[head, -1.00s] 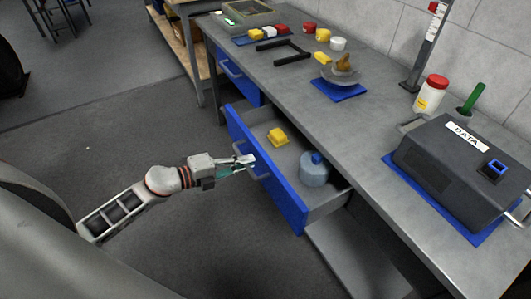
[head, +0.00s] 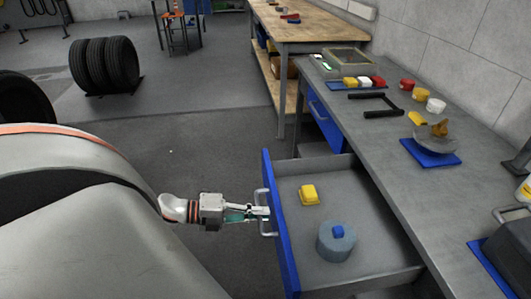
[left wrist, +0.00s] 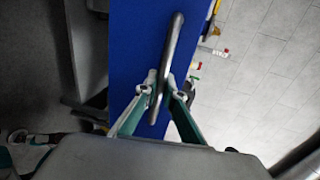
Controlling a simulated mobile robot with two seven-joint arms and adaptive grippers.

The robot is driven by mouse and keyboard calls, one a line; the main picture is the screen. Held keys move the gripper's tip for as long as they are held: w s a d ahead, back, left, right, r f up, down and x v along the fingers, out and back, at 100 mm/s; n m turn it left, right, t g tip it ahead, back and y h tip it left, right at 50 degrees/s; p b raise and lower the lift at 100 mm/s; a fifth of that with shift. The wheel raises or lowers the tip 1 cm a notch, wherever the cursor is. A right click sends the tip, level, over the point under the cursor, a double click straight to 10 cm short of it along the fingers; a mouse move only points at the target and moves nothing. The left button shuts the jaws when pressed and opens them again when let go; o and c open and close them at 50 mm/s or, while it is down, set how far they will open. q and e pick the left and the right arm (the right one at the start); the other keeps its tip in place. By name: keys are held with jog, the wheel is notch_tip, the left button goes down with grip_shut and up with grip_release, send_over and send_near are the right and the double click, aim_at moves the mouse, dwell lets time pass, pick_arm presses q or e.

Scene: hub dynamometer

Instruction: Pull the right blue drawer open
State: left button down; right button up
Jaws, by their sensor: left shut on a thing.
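The right blue drawer (head: 279,225) stands pulled well out from under the grey bench in the head view. A yellow block (head: 309,195) and a grey-blue round weight (head: 337,243) with a blue top lie inside it. My left gripper (head: 264,213) is shut on the drawer's bar handle (head: 264,228). In the left wrist view, the fingers (left wrist: 163,95) close around the metal handle (left wrist: 172,50) in front of the blue drawer face (left wrist: 135,50).
The bench top (head: 375,145) carries a blue mat (head: 430,153) with a dish, small coloured pots and a black frame (head: 377,103). Another blue drawer (head: 325,120) sits shut farther back. Open floor (head: 120,150) lies left of the bench.

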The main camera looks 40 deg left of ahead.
pick_arm(q)
jog(key=c, duration=2.2)
grip_release()
jog(key=shift+o, duration=0.2)
jog(key=v, duration=1.2)
jog(key=shift+s+a, duration=0.1)
jog(key=shift+s, duration=0.05)
